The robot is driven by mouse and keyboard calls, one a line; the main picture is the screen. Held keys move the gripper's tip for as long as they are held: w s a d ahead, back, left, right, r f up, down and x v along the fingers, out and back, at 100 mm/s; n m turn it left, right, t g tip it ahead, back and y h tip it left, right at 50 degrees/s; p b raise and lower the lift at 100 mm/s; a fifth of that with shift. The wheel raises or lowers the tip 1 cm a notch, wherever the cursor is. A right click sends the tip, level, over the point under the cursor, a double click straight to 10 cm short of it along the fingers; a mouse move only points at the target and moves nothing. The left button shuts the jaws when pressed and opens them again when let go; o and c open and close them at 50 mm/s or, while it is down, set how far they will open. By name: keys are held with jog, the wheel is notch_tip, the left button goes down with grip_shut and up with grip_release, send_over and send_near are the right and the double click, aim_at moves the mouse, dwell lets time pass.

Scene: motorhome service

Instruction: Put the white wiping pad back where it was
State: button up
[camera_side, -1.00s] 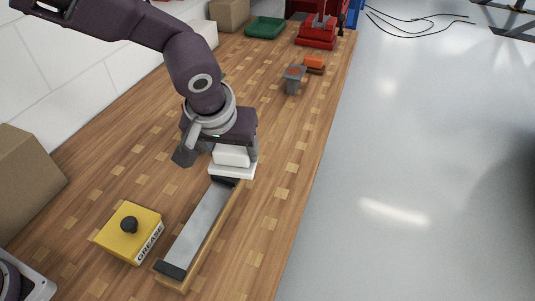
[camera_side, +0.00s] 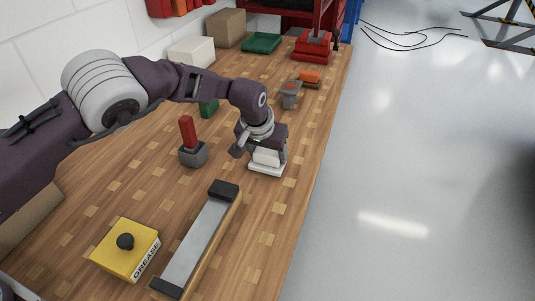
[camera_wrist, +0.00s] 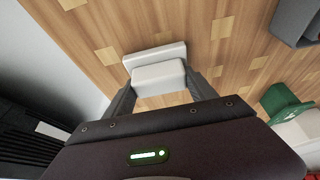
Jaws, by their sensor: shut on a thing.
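The white wiping pad (camera_side: 266,169) has a wide flat base and a narrower white block on top. My gripper (camera_side: 268,156) is shut on that upper block, with a finger on each side. In the side view the pad is at or just above the wooden bench, near its right edge, beyond the far end of the long grey-topped bar; I cannot tell whether it touches the wood. In the wrist view the pad (camera_wrist: 156,66) sits between the fingertips (camera_wrist: 158,84), its base toward the bench.
The long grey bar (camera_side: 200,240) with black ends and the yellow grease box (camera_side: 120,252) lie nearer. A grey block with a red handle (camera_side: 190,142) stands left of my gripper. A grey holder (camera_side: 289,95), an orange-topped block (camera_side: 310,77) and a green tray (camera_side: 261,43) are farther back.

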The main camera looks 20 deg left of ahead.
jog(key=shift+f, duration=0.25)
jog(key=shift+f, duration=0.1)
jog(key=o, duration=1.3)
